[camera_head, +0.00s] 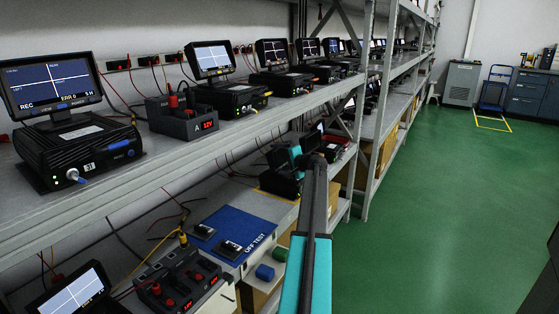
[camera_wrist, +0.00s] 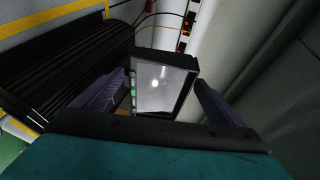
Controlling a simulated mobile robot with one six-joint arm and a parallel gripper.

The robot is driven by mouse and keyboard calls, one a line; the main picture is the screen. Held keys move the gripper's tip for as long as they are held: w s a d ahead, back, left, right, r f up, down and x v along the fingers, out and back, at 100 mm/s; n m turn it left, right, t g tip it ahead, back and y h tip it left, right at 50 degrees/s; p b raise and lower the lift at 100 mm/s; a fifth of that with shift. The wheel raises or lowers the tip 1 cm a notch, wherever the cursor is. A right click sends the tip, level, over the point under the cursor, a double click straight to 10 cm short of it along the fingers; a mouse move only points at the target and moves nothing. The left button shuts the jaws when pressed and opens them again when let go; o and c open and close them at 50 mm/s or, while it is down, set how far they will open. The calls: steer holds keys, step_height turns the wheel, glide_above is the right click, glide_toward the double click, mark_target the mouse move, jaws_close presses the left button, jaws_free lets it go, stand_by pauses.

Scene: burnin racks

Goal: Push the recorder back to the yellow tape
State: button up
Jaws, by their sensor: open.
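A recorder (camera_head: 281,184) with a dark body stands on the lower shelf in the head view, partly hidden by my arm. My gripper (camera_head: 303,150) is at its upper part. In the wrist view a grey screen in a black frame (camera_wrist: 160,88), with small green buttons on its left edge, shows between the fingers of my open gripper (camera_wrist: 160,98). One finger is on each side of it; I cannot tell whether they touch it. A black ribbed body (camera_wrist: 70,70) lies to the left. Yellow tape (camera_wrist: 60,20) runs across the upper left there.
The upper shelf (camera_head: 190,160) with several recorders and a red-and-black supply unit (camera_head: 183,118) runs above. On the lower shelf lie a blue "OFF TEST" mat (camera_head: 235,226) and another supply unit (camera_head: 178,282). Loose cables hang behind. The green floor (camera_head: 430,200) is clear.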

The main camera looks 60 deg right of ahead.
steer(key=p+v, duration=0.1)
steer(key=v, duration=1.2)
stand_by(0.4)
